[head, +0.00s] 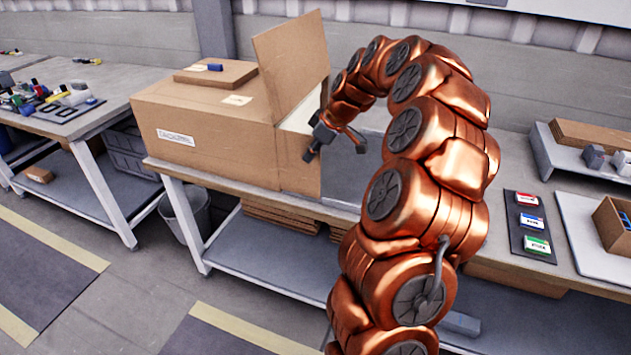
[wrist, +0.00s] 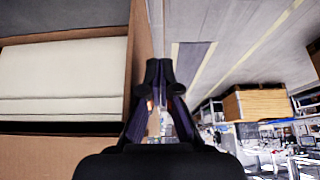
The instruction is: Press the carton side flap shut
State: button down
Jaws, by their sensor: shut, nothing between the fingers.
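The brown carton (head: 205,130) sits on a workbench. One large flap (head: 293,62) stands up, tilted, at its right end, and another brown panel (head: 300,165) shows low at the near right corner. Pale contents (head: 302,115) show in the open end; in the wrist view they are a white stack (wrist: 65,75) beside a brown carton edge (wrist: 142,45). My gripper (head: 335,148) is at the open right end, below the upright flap. Its fingertips (wrist: 158,72) are together and empty, just right of the carton edge in the wrist view. Contact with the carton cannot be told.
A tool-covered bench (head: 60,100) is at left, a grey bin (head: 187,212) below. Colored labels (head: 530,222) and an open small box (head: 614,225) lie at right.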

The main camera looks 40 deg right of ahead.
jog(key=shift+w+d+b, duration=0.3)
jog(key=shift+w+d, duration=0.05)
jog(key=shift+d, duration=0.4)
jog(key=shift+w+d+b, duration=0.25)
jog(key=shift+w+d, duration=0.05)
jog(key=shift+d, duration=0.45)
jog(key=shift+w+d, duration=0.1)
jog(key=shift+w, duration=0.05)
jog(key=shift+w+d, duration=1)
jog(key=shift+d, duration=0.15)
jog(key=shift+w, duration=0.1)
